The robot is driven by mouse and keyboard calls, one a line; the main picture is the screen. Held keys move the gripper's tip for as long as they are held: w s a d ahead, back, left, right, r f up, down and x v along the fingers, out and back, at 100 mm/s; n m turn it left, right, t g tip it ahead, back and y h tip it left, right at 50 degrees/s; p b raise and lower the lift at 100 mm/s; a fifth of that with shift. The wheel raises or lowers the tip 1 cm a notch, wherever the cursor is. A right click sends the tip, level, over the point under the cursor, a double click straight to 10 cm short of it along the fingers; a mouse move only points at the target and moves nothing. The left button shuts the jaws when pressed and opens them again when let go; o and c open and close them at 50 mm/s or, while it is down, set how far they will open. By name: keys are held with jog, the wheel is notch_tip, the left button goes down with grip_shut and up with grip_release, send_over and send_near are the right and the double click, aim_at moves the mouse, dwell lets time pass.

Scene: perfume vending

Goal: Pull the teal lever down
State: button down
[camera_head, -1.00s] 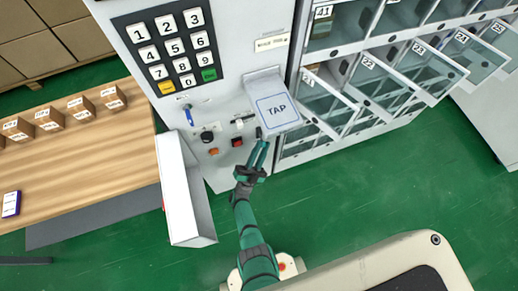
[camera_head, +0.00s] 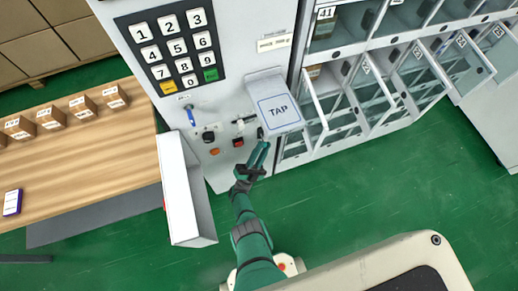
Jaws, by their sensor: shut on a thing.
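My gripper (camera_head: 260,150) is at the front of the grey vending machine (camera_head: 235,95), just below the white TAP panel (camera_head: 278,108). Its teal fingers are shut and point up toward a small dark piece (camera_head: 260,133) beside the TAP panel's lower left edge. The teal lever cannot be told apart from the teal fingers here; what the fingers hold is mostly hidden by them. A blue lever-like handle (camera_head: 190,115) hangs on the panel to the left, apart from my gripper.
A dark knob (camera_head: 208,137), orange button (camera_head: 214,151) and red button (camera_head: 238,142) lie left of my gripper. Cabinet doors (camera_head: 315,100) stand open at right. A wooden table (camera_head: 80,160) with boxes is at left.

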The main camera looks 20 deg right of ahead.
jog(key=shift+d, duration=0.1)
jog(key=c, duration=1.6)
grip_release()
jog(key=shift+a, duration=0.2)
jog(key=shift+d, duration=0.15)
jog(key=shift+s+a+f, duration=0.25)
jog(key=shift+f, duration=0.2)
jog(key=shift+s+a, duration=1.15)
jog(key=shift+a, duration=0.5)
jog(key=shift+s+a, duration=1.15)
jog(key=shift+a, duration=0.45)
jog(key=shift+s+a, duration=1.15)
jog(key=shift+a, duration=0.5)
